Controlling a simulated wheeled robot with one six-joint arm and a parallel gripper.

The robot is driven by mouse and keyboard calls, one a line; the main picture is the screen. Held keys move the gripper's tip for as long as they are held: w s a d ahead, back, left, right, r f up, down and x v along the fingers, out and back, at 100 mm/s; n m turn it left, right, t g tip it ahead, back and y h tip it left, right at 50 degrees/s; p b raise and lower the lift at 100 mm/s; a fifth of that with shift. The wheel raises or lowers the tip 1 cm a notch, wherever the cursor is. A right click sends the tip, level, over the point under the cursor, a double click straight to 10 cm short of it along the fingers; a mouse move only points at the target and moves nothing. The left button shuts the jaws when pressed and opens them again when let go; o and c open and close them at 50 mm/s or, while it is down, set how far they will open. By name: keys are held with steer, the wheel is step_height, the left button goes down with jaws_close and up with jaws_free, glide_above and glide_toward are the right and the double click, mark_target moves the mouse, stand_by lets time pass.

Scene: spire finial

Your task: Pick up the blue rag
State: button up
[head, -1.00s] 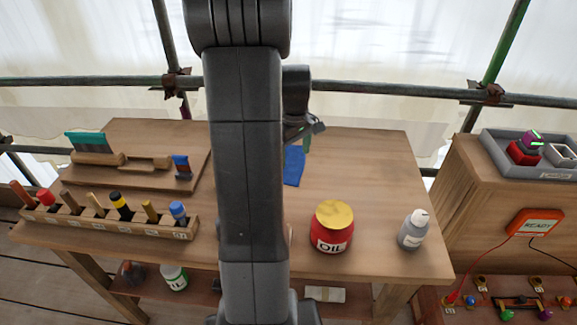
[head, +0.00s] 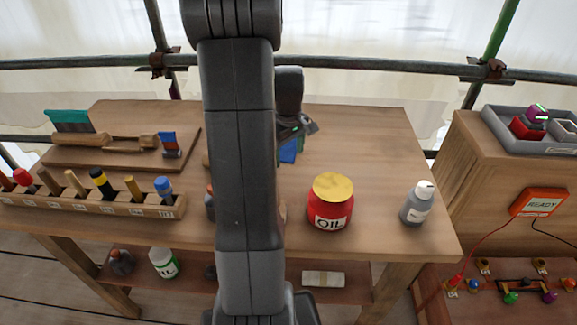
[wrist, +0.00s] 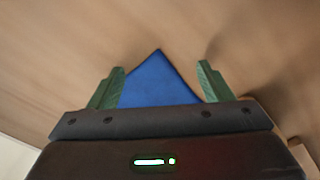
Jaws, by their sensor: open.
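The blue rag (head: 289,151) lies flat on the wooden table, mostly hidden behind my arm and gripper in the head view. In the wrist view the rag (wrist: 160,82) shows as a blue triangle with one corner pointing away, between the two green fingers. My gripper (wrist: 160,80) is open over the rag, with a finger on each side of it. My gripper (head: 296,132) also shows in the head view, above the rag at the table's far middle. I cannot tell whether the fingers touch the table. The rag's near part is hidden by the gripper body.
A red oil tin (head: 329,205) and a grey bottle (head: 418,203) stand on the table (head: 375,150) at right. A tool rack (head: 110,200) and a board with a brush (head: 70,121) are at left. The table's far right is clear.

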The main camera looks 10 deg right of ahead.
steer(key=shift+f, duration=0.3)
jaws_close()
stand_by(0.6)
step_height(320, 180, up, 12)
steer(key=p, duration=0.9)
step_height(320, 180, up, 27)
steer(key=p, duration=1.3)
